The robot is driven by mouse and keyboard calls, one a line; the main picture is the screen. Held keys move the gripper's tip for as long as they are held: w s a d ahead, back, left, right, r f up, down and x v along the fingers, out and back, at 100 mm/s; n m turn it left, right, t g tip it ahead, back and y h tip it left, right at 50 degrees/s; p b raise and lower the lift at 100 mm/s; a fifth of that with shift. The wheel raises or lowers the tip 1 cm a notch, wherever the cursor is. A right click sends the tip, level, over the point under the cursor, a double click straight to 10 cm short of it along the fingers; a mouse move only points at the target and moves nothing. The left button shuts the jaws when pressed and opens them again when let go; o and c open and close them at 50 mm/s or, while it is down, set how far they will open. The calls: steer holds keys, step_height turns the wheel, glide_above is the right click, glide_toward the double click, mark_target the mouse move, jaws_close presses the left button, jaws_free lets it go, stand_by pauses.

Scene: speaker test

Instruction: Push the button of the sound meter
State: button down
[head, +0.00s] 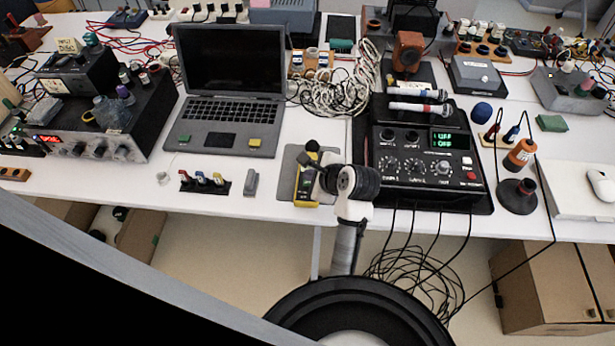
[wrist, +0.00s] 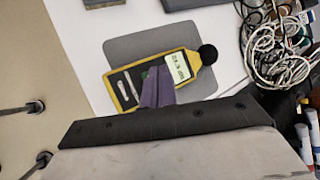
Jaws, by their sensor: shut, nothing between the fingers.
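The sound meter (head: 299,191) is a yellow handheld device with a black ball tip, lying on a grey mat (head: 287,168) near the table's front edge. In the wrist view the sound meter (wrist: 209,78) shows a lit display, two pale strips on its dark face and the black ball at right. My gripper (wrist: 156,72) is shut and empty, its fingertips over the middle of the meter's face. They hide part of the face, with a small green patch beside them. I cannot tell whether they touch it. In the head view my gripper (head: 322,178) partly covers the meter.
A laptop (head: 225,105) stands left of the mat. A black control box (head: 425,150) with knobs stands close on the right. White coiled cables (head: 335,90) lie behind. A small grey block (head: 251,183) and a connector strip (head: 204,184) lie to the left.

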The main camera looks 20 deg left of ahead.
steer(key=shift+r, duration=0.1)
step_height(320, 180, up, 2)
steer(key=p, duration=0.3)
steer(key=shift+r, duration=0.25)
steer(key=shift+r+b, duration=0.35)
steer(key=shift+r, duration=1.35)
